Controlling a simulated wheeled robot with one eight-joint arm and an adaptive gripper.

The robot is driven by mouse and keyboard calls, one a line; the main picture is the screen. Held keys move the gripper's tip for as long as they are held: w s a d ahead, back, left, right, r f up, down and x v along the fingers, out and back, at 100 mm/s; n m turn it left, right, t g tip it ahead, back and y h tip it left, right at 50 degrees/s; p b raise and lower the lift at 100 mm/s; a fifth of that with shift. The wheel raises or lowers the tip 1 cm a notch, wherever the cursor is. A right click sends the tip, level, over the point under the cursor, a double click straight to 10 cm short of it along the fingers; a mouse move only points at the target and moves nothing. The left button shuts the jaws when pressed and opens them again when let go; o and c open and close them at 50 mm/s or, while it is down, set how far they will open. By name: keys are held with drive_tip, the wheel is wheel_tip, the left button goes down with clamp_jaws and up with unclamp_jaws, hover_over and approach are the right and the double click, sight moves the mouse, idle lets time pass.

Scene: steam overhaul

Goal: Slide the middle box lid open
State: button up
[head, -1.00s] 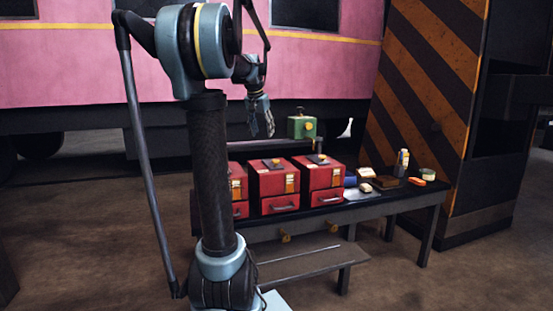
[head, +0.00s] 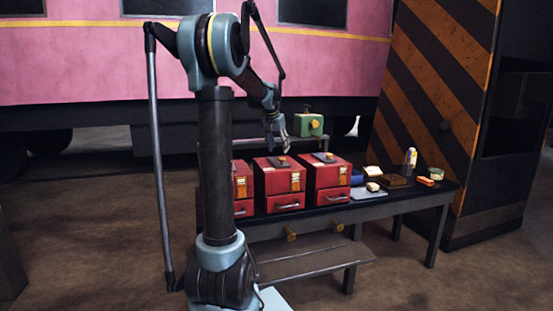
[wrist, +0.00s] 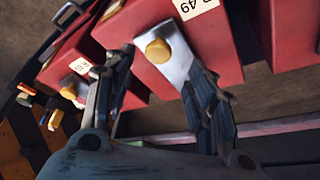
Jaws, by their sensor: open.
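The middle red box (head: 278,184) stands on the dark bench between two similar red boxes. It has a lid on top, an orange latch and a drawer with a handle. In the wrist view the middle box (wrist: 215,45) carries a pale label reading 49 and a metal plate (wrist: 178,70) with a yellow knob (wrist: 158,50). My gripper (head: 277,138) is above the middle box, fingers pointing down. In the wrist view my gripper (wrist: 160,68) is open, with its fingers spread on either side of the knob. I cannot tell whether they touch anything.
The left red box (head: 241,188) is partly behind my arm. The right red box (head: 326,180) stands close beside the middle one. A green device (head: 308,124) stands behind.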

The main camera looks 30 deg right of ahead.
drive_tip(key=shift+x, duration=2.85)
clamp_jaws()
